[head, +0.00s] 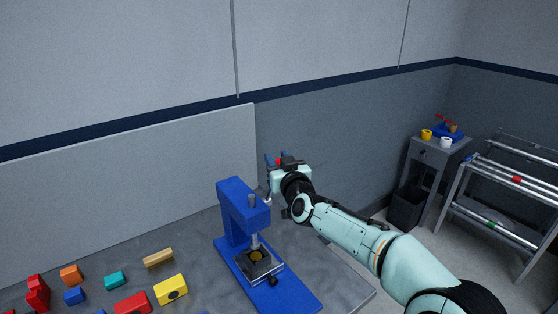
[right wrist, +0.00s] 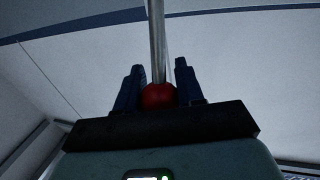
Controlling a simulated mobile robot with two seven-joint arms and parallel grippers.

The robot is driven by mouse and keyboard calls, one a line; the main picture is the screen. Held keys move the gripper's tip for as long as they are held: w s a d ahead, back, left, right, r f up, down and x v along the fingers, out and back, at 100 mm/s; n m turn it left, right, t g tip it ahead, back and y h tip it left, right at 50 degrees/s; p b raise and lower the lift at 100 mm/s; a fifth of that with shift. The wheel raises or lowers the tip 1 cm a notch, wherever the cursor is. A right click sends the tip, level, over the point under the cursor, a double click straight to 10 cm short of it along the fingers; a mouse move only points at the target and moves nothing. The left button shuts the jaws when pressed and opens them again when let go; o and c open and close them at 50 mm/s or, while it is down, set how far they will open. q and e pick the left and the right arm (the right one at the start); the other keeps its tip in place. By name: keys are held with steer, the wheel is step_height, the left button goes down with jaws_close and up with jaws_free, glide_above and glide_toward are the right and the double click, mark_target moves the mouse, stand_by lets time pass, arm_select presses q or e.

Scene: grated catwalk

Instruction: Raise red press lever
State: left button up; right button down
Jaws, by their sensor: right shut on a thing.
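The blue press (head: 237,215) stands on the workbench in the middle of the head view. Its lever ends in a red ball knob (right wrist: 158,96), with a bare metal rod (right wrist: 157,40) running from it toward the top of the right wrist view. My right gripper (head: 276,159) is beside the upper right of the press, its blue fingers pointing up. It is shut on the red knob, which sits between the fingers (right wrist: 158,82). In the head view my gripper and wrist hide most of the lever. My left gripper is not in view.
Several coloured blocks, including a yellow one (head: 171,290), lie on the workbench (head: 205,270) left of the press. A grey panel (head: 130,175) stands behind it. To the right are a small cabinet (head: 433,152), a dark bin (head: 406,207) and a rack of pipes (head: 510,182).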

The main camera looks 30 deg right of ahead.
steer(key=shift+w+a+f, duration=0.1)
steer(key=shift+a+f, duration=0.1)
steer(key=shift+f, duration=0.4)
steer(key=c, duration=0.8)
jaws_free()
steer(key=shift+o, duration=0.4)
steer(key=shift+w, duration=0.3)
steer(key=shift+s+r, duration=0.15)
steer(key=shift+s, duration=0.35)
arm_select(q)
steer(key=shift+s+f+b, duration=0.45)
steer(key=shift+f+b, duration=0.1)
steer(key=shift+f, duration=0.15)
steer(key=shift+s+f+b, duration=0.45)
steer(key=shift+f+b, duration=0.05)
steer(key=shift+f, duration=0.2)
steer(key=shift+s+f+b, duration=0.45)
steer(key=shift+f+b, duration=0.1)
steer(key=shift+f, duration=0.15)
arm_select(e)
steer(key=s+a, duration=0.2)
steer(key=s, duration=1)
steer(key=shift+s+a, duration=0.15)
steer(key=shift+a, duration=0.15)
